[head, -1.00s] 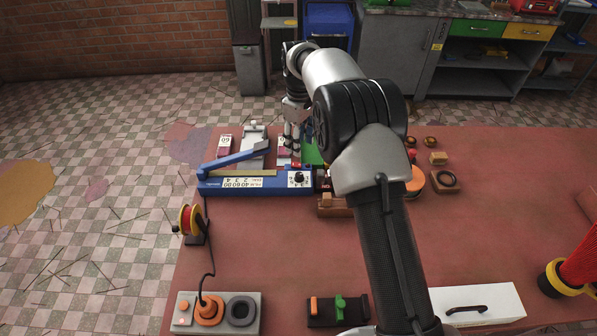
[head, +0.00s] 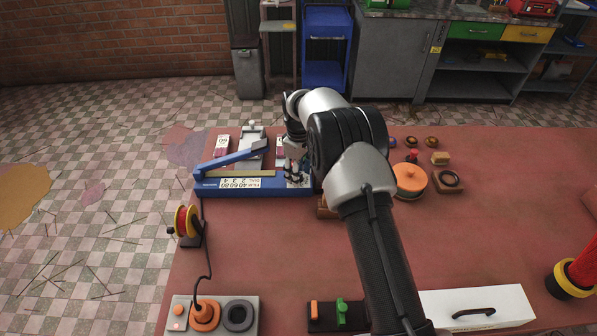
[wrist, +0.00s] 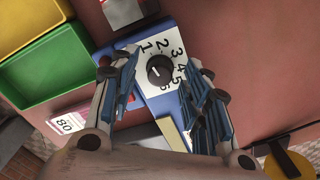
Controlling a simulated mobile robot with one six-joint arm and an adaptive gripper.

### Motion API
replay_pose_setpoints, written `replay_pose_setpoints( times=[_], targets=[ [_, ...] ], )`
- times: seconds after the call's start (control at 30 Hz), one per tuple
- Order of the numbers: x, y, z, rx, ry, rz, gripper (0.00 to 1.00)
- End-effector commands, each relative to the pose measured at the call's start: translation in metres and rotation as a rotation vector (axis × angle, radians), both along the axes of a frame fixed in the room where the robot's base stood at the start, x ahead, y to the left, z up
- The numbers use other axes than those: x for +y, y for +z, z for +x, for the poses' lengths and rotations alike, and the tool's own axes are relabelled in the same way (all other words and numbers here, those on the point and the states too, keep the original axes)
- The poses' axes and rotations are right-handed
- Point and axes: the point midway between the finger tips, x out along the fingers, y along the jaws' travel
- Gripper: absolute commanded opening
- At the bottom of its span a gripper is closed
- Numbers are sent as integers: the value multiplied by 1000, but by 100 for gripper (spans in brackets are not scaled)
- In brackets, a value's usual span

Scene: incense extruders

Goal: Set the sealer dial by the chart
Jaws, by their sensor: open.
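The blue sealer (head: 215,189) stands at the table's back left, its long arm (head: 235,157) slanting up to the right. Its front chart (head: 241,183) pairs film 40, 60, 80 with dial 2, 3, 4. The black dial (wrist: 160,70) sits on a white numbered plate at the sealer's right end; its light mark is on the knob, but which number it points to is hard to tell. My gripper (wrist: 166,64) is open above the dial, its fingers on either side of the knob; contact cannot be told. In the head view my gripper (head: 293,173) hides the dial.
A card marked 80 (wrist: 66,123) lies beside green (wrist: 45,70) and yellow (wrist: 25,25) bins. A card marked 60 (head: 222,142) stands behind the sealer. An orange round container (head: 409,179) is to the right. The table's middle is clear.

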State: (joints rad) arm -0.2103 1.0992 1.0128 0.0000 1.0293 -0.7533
Motion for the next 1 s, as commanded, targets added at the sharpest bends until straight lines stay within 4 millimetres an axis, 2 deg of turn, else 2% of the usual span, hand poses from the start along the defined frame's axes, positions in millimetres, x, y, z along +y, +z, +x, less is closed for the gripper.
replay_pose_setpoints(
  times=[0.13,0.7,1.0],
  targets=[
    [0,0,0,0,0,0,39],
    [0,0,0,0,0,0,1],
    [0,1,0,1,-26,-1,0]
  ],
)
